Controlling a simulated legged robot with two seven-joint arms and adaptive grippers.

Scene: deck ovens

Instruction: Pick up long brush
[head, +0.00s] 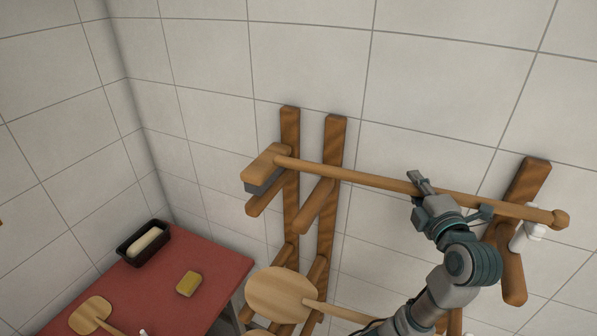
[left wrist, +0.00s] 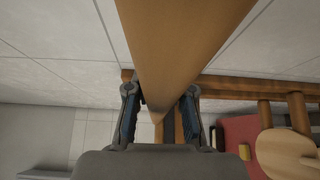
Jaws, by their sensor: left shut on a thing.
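The long brush (head: 350,175) has a wooden block head with grey bristles at its left end and a long round handle with a knob at its right end. It lies nearly level across the pegs of a wooden wall rack (head: 335,150); whether it touches them all I cannot tell. My left gripper (head: 447,196) is shut on the handle, right of its middle. In the left wrist view the handle (left wrist: 175,40) runs between the two fingers (left wrist: 160,105). My right gripper is not in view.
A round wooden peel (head: 280,292) is below the brush. At lower left, a red table (head: 205,262) holds a dark loaf tin (head: 122,250) with dough, a yellow sponge (head: 188,284) and a small wooden paddle (head: 92,312). A tiled wall is close behind the rack.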

